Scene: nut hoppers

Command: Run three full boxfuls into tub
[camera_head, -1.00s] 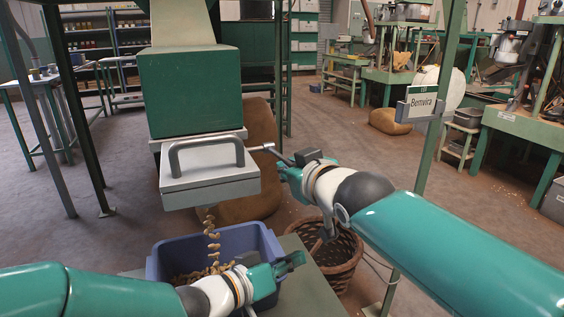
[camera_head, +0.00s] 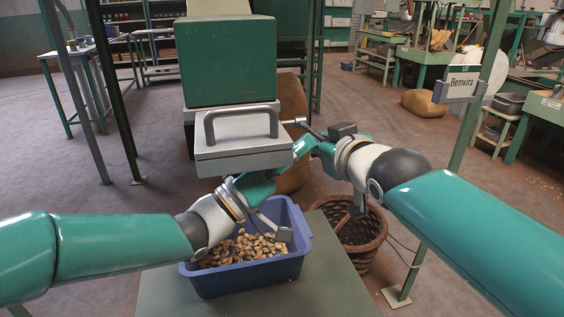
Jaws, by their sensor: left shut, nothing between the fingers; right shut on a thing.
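The blue tub (camera_head: 247,280) stands on the bench and holds a bed of peanuts (camera_head: 240,248). Above it is the grey metal box (camera_head: 243,157) with its loop handle, under the green hopper (camera_head: 228,62). A rod lever (camera_head: 310,128) sticks out at the box's right side. My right gripper (camera_head: 312,143) is shut at this lever, its fingertips partly hidden. My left gripper (camera_head: 272,178) is shut and empty, just below the box's right end and above the tub. It hides part of the box's underside. I see no nuts falling.
A wicker basket (camera_head: 362,238) stands on the floor right of the bench. A sack (camera_head: 292,110) is behind the hopper. A green post (camera_head: 440,185) with a sign (camera_head: 462,84) rises at the right. The bench's front right (camera_head: 335,290) is bare.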

